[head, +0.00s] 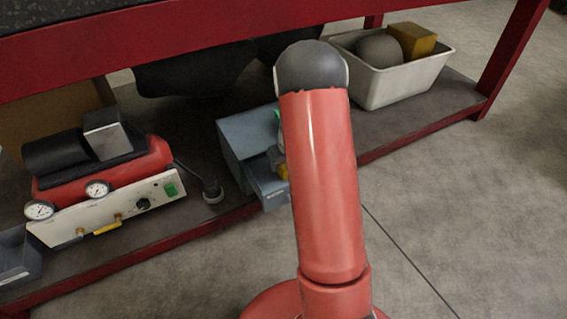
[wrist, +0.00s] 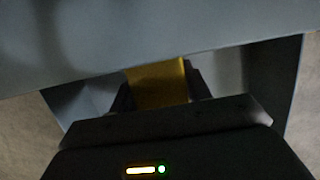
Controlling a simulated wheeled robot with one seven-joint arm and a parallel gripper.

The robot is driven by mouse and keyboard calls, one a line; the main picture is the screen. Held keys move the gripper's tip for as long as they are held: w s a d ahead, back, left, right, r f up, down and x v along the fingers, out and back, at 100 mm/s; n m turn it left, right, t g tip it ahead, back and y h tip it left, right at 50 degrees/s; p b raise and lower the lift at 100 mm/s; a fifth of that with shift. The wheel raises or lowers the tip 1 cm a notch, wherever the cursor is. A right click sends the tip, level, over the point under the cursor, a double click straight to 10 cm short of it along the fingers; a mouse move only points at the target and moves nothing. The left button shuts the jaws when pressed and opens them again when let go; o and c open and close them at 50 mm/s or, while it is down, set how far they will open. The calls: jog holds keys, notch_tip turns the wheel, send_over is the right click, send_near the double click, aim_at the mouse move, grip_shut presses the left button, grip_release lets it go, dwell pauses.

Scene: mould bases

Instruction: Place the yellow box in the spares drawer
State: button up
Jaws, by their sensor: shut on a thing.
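My gripper (wrist: 158,88) is shut on the yellow box (wrist: 160,72), which shows between its two dark fingers in the wrist view. The open spares drawer (wrist: 287,82) has side walls showing left and right of the gripper. The box is over or inside the drawer; I cannot tell whether it touches the floor. The blue-grey cabinet body (wrist: 120,35) fills the top of the wrist view and hides part of the box. In the head view the pulled-out drawer (head: 269,188) shows beside my red arm, with a sliver of yellow at its edge. My arm hides the gripper there.
The cabinet (head: 238,143) stands on the dark lower shelf of a red-framed bench. A red compressor-like machine (head: 150,160) with gauges is at left. A white bin (head: 385,88) at right holds a grey ball and another yellow block (head: 412,38). The bench beam (head: 160,38) runs above.

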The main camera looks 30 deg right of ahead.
jog(key=o, duration=1.1)
jog(key=shift+f, duration=0.1)
jog(key=p+v, duration=0.3)
jog(key=v, duration=0.9)
jog(key=s+a+r+n+t+y, duration=0.1)
jog(key=s+a+r+n, duration=0.45)
jog(key=r+n, duration=0.2)
jog(key=s+a+r+n, duration=0.4)
jog(key=a+r+n, duration=0.25)
jog(key=n, duration=0.25)
jog(key=s+a+r+n, duration=0.1)
jog(key=s+r+n, duration=0.1)
jog(key=s+n, duration=0.3)
jog(key=s+a+r+n, duration=0.1)
jog(key=s+n, duration=0.4)
jog(key=n, duration=0.2)
jog(key=s+a+r+n+t+h, duration=0.1)
jog(key=s+a+r+n, duration=0.1)
jog(key=s+n, duration=0.4)
jog(key=shift+r+n, duration=0.3)
jog(key=shift+n, duration=0.25)
